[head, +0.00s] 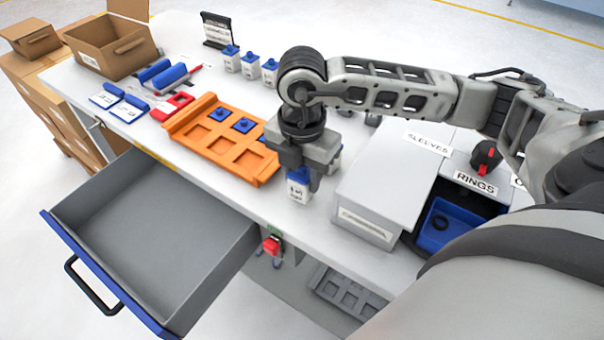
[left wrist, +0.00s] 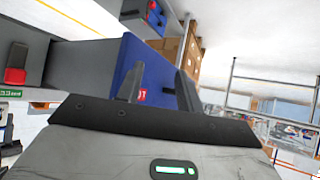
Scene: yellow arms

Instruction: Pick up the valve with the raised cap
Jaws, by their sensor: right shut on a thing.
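My right gripper (head: 302,168) is shut on a white valve (head: 298,190) with a blue cap, at the table's front edge beside the orange tray. The fingers cover much of its cap, so I cannot tell how high it sits. Several more white valves with blue caps stand in a row at the back, among them one at the left (head: 231,60), one in the middle (head: 250,67) and one at the right (head: 270,71). My left gripper (left wrist: 158,72) shows only in the left wrist view, with its fingers apart and nothing between them.
An orange tray (head: 173,134) has several pockets, some holding blue parts. An open grey drawer (head: 150,205) juts out below the table (head: 90,78). A grey box (head: 385,190) and a blue bin (head: 462,228) stand at right. A cardboard box (head: 108,58) is at back left.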

